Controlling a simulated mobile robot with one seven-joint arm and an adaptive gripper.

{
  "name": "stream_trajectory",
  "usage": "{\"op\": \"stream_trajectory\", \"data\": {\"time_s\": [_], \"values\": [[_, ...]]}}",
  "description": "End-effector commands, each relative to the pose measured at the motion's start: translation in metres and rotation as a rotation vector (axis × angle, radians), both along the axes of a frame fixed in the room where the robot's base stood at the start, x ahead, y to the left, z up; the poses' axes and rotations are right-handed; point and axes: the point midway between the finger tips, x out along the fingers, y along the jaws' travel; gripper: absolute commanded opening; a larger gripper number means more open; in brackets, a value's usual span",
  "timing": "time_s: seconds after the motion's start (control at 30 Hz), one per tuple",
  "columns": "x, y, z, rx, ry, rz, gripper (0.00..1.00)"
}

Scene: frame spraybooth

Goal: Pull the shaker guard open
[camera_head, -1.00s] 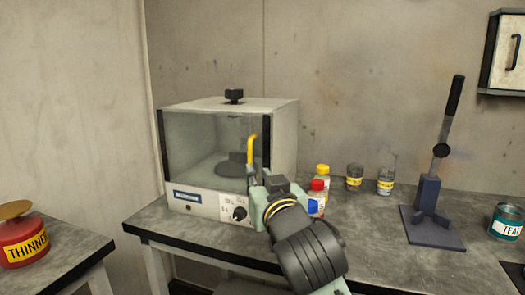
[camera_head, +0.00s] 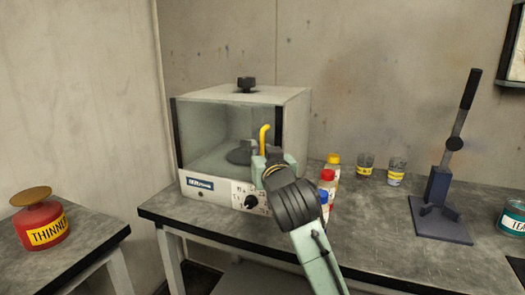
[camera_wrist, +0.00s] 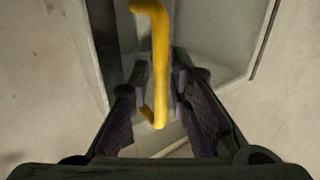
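The shaker is a pale box (camera_head: 296,125) on the grey bench, with a black knob on top and a dial on its lower front. Its clear guard (camera_head: 212,130) covers the front, and a round dark platform (camera_head: 240,156) shows behind it. The guard looks shut. A yellow handle (camera_head: 264,138) stands at the guard's right side. My gripper (camera_head: 267,157) is at this handle. In the wrist view, the fingers of my gripper (camera_wrist: 161,88) lie on either side of the yellow handle (camera_wrist: 160,50), with narrow gaps showing. Firm contact is not visible.
Bottles with red (camera_head: 327,175) and yellow (camera_head: 333,159) caps stand close to the right of my arm. Two jars (camera_head: 365,166) and a lever press (camera_head: 440,205) stand farther right on the bench (camera_head: 375,235). A red thinner can (camera_head: 42,224) sits on the left table.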

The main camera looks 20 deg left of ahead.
Motion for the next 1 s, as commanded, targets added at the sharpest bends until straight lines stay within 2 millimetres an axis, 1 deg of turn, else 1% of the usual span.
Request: {"op": "stream_trajectory", "data": {"time_s": [0.1,0.37,1.0], "values": [[-0.0002,0.0,0.0,0.0,0.0,0.0,0.17],[-0.0003,-0.0002,0.0001,0.0,0.0,0.0,0.0],[-0.0003,-0.0004,0.0001,0.0,0.0,0.0,0.0]]}}
